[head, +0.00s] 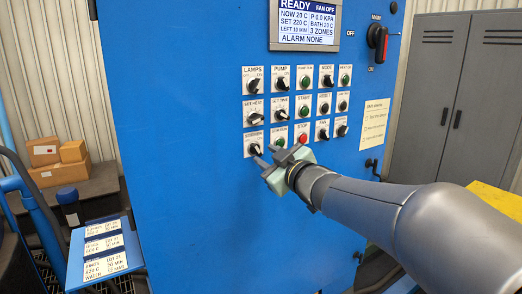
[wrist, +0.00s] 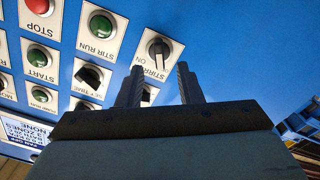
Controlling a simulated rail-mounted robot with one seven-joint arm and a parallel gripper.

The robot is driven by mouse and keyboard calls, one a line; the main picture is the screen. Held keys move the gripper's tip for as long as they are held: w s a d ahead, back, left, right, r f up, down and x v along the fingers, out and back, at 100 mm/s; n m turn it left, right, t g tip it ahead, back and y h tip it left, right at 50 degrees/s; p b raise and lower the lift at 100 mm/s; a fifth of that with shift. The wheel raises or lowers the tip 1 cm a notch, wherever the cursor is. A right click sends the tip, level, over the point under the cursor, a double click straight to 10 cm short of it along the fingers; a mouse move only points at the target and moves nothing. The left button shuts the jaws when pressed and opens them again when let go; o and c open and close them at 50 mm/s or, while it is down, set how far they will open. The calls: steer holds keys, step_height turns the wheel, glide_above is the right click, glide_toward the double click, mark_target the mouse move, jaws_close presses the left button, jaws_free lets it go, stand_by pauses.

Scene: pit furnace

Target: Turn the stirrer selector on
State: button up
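The stirrer selector (head: 254,149) is a black knob on a white plate, at the lower left of the blue panel's control grid. In the wrist view, which shows the panel upside down, the stirrer selector (wrist: 158,50) has its plate lettered STIRRER and ON, and a pale mark on the knob. My gripper (head: 268,154) is close to the panel beside the selector. In the wrist view my gripper (wrist: 160,70) is open, with the knob seen just beyond the gap between its fingertips. Nothing is between the fingers. I cannot tell whether a finger touches the plate.
The green STIR RUN button (wrist: 102,25) and red STOP button (head: 302,138) are beside the selector. The SET TIME knob (head: 281,112) is above. A main switch (head: 379,42) is at upper right. The display (head: 309,23) reads READY. Panel below the selector is bare.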

mark_target(258, 150)
steer(key=shift+x, duration=2.15)
jaws_close()
steer(key=shift+m+p, duration=0.3)
steer(key=shift+p, duration=0.2)
steer(key=m+p, duration=0.4)
steer(key=m, duration=0.1)
steer(key=m+p, duration=0.3)
steer(key=m, duration=0.3)
steer(key=shift+w+d+p, duration=0.1)
steer(key=shift+d+p, duration=0.1)
steer(key=shift+p, duration=0.2)
steer(key=shift+m, duration=0.3)
